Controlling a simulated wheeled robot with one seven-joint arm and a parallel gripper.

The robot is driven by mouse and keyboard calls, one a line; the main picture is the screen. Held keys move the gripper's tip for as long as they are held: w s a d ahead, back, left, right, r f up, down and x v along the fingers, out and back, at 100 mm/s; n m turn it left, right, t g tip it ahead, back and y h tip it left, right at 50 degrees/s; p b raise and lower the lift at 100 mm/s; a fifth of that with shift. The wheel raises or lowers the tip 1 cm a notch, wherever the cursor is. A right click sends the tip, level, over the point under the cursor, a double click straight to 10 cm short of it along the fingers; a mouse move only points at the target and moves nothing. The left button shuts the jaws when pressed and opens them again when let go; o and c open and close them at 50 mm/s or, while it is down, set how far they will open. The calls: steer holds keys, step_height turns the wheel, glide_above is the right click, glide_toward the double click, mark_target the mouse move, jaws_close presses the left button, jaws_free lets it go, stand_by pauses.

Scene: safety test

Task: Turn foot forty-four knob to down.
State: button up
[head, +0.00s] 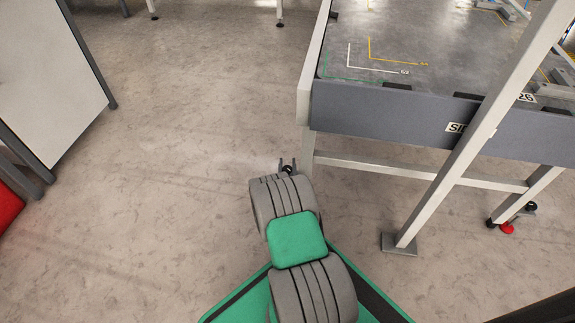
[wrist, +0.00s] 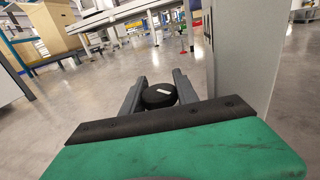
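A black round knob (wrist: 158,97) with a short white mark on its top sits between the two fingers of my gripper (wrist: 158,85) in the wrist view. The mark lies slanted, nearly sideways in the picture. The fingers stand apart, one on each side of the knob, with hardly any gap showing; whether they press on it I cannot tell. In the head view my gripper (head: 287,165) is low, beside the near leg (head: 307,153) of the grey table, with a dark part between its fingers. No foot number is readable there.
The grey table (head: 390,115) has a dark front panel above my gripper. Another table foot (head: 507,227) shows red and black at the right. A slanted pale post (head: 470,130) stands on a floor plate. A white cabinet (head: 45,75) stands left; the floor between is clear.

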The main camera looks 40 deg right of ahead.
jaws_close()
steer(key=shift+m+g+h, duration=0.4)
steer(key=shift+h, duration=0.1)
steer(key=shift+s+d+m+g+h, duration=0.15)
steer(key=shift+s+m+g+h, duration=0.15)
steer(key=shift+m+g+h, duration=0.8)
steer(key=shift+s+d+m+g+h, duration=0.1)
steer(key=shift+s+m+g+h, duration=0.3)
steer(key=shift+m+g, duration=1.2)
steer(key=shift+s+d+m+g+h, duration=0.2)
steer(key=shift+m+g+h, duration=0.6)
steer(key=shift+g, duration=1.2)
steer(key=shift+o, duration=1.6)
jaws_free()
